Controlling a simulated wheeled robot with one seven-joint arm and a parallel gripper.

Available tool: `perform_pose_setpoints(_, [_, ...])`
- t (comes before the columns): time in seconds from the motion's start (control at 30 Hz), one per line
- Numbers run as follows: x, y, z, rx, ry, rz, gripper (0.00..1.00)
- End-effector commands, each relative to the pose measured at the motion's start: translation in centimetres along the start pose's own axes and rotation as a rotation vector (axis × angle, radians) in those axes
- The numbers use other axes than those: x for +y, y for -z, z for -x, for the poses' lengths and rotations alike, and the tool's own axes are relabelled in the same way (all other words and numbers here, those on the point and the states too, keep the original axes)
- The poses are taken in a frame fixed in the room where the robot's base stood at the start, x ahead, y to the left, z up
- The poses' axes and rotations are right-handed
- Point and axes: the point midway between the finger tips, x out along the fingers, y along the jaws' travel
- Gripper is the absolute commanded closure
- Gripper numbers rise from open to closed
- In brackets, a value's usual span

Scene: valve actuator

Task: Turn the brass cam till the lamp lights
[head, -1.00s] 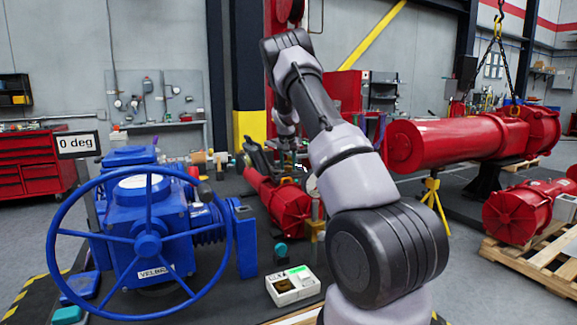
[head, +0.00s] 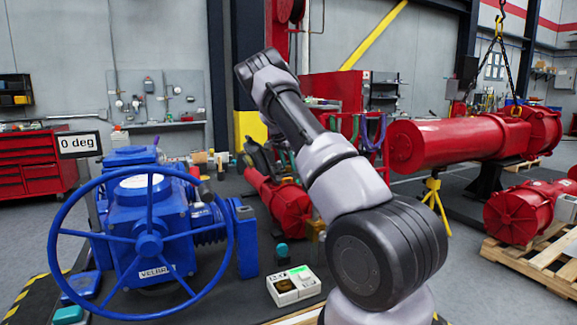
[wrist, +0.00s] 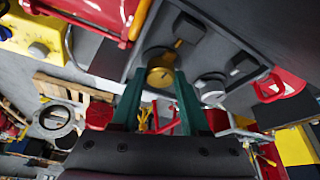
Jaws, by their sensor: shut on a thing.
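In the wrist view the brass cam (wrist: 160,70) is a round, yellowish disc on a grey panel. My gripper (wrist: 159,80) has two dark green fingers, and their tips are shut on the cam's sides. The fingers hide part of its rim. In the head view my arm hides the gripper and the cam. I cannot make out the lamp for certain in either view.
A grey round part (wrist: 211,86) and a red part (wrist: 279,86) lie right of the cam. A yellow box (wrist: 38,40) is at upper left. In the head view a blue handwheel valve (head: 150,240) and a white button box (head: 293,286) stand left of my arm.

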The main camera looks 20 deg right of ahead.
Motion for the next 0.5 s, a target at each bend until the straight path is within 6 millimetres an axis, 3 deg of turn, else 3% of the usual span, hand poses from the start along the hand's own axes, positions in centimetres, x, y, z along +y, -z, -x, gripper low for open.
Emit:
perform_pose_setpoints(0.43, [-0.04, -0.03, 0.04, -0.001, -0.003, -0.008, 1.00])
perform_pose_setpoints(0.47, [-0.04, -0.03, 0.04, -0.001, -0.003, -0.008, 0.44])
perform_pose_setpoints(0.5, [-0.04, -0.03, 0.03, -0.001, -0.003, -0.007, 0.28])
